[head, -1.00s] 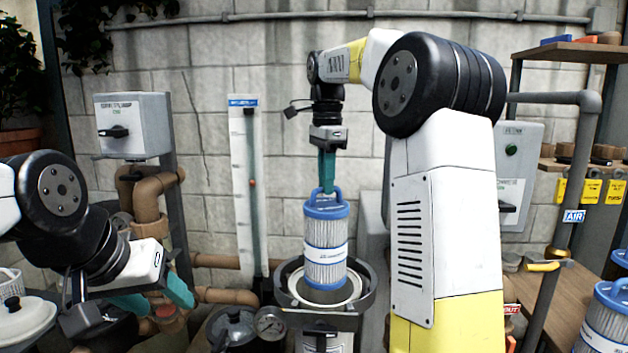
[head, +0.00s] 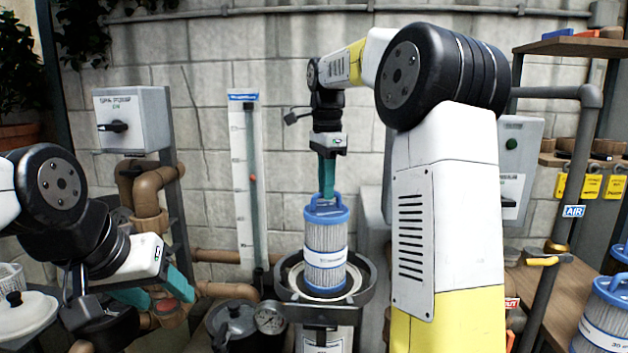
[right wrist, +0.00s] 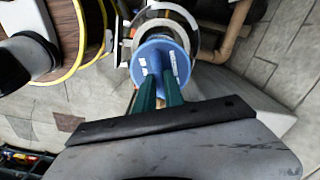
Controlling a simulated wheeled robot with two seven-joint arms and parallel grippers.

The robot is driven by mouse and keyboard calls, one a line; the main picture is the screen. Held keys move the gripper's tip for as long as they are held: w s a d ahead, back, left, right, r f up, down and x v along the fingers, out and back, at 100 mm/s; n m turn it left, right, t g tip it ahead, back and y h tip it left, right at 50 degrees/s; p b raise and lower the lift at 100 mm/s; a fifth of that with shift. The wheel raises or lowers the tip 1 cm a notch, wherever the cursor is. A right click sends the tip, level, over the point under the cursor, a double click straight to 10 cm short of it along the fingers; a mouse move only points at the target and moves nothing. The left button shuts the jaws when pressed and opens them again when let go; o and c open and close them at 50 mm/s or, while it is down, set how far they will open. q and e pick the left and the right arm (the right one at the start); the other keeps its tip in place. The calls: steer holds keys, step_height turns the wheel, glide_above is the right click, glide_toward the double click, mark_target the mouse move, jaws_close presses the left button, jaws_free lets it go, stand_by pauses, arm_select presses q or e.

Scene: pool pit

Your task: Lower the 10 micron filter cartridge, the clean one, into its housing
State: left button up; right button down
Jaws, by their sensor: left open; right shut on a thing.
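A white pleated filter cartridge (head: 325,262) with blue end caps and a top handle hangs upright over the open round housing (head: 370,290). Its lower end is at the housing's mouth, within the rim as seen from the head. Its label is too small to read. My right gripper (head: 326,196) is shut on the cartridge's blue handle from above. In the right wrist view the green fingers (right wrist: 158,92) meet at the blue top cap (right wrist: 163,62), with the housing ring behind it. My left gripper (head: 160,292) is open and empty at the lower left, away from the housing.
A dark lid with a knob (head: 234,318) and a pressure gauge (head: 270,318) stand left of the housing. Another blue-capped cartridge (head: 606,318) stands on the wooden bench at right. Brown pipes (head: 150,200) and a grey switch box (head: 133,120) are at left.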

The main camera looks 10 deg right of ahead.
steer(key=shift+f, duration=12)
steer(key=c, duration=1.3)
jaws_free()
steer(key=shift+c, duration=0.2)
steer(key=shift+r, duration=6)
